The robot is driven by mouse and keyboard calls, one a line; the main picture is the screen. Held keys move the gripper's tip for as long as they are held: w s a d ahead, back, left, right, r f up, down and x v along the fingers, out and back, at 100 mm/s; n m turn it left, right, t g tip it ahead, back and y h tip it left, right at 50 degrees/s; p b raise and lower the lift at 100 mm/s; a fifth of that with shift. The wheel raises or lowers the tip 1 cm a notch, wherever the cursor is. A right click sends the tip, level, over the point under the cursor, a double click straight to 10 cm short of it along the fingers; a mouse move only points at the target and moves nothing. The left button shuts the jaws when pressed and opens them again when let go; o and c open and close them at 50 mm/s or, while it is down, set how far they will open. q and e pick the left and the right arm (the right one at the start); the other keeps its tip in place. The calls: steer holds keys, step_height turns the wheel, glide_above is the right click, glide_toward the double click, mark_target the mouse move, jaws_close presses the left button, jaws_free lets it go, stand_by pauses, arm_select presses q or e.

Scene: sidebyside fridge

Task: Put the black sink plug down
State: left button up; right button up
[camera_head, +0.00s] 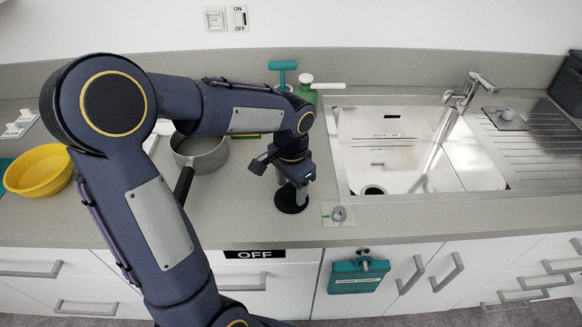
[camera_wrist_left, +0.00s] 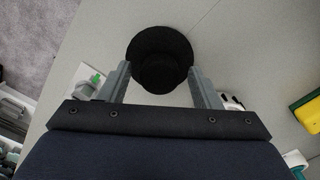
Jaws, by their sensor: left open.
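The black sink plug (camera_head: 291,201) is a round black disc on the grey worktop, just left of the sink. In the left wrist view the plug (camera_wrist_left: 160,58) shows from above as a wide disc with a raised round middle. My left gripper (camera_head: 292,190) points down over the plug. Its fingers are open on either side of the plug's near part, and the wrist view (camera_wrist_left: 160,88) shows space between each finger and the raised middle. I cannot tell whether the fingertips touch the disc. My right gripper is not in view.
The steel sink (camera_head: 395,150) with its tap (camera_head: 466,92) is to the right. A grey pot (camera_head: 203,153) and a yellow bowl (camera_head: 38,170) stand to the left. A small plate with a grey knob (camera_head: 339,214) lies right of the plug. A green bottle (camera_head: 306,93) stands behind.

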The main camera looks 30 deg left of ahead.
mark_target(291, 188)
arm_select(q)
step_height(291, 188, up, 10)
steer(key=s+d+f+n+t+h, duration=0.1)
steer(key=s+d+n+t+h, duration=0.1)
steer(key=s, duration=0.6)
steer(key=s+d+f+n+t+h, duration=0.1)
steer(key=s+d+f+n+t, duration=0.1)
steer(key=s, duration=0.7)
steer(key=shift+n+t+h, duration=0.4)
steer(key=shift+n+t, duration=0.4)
steer(key=shift+n, duration=0.4)
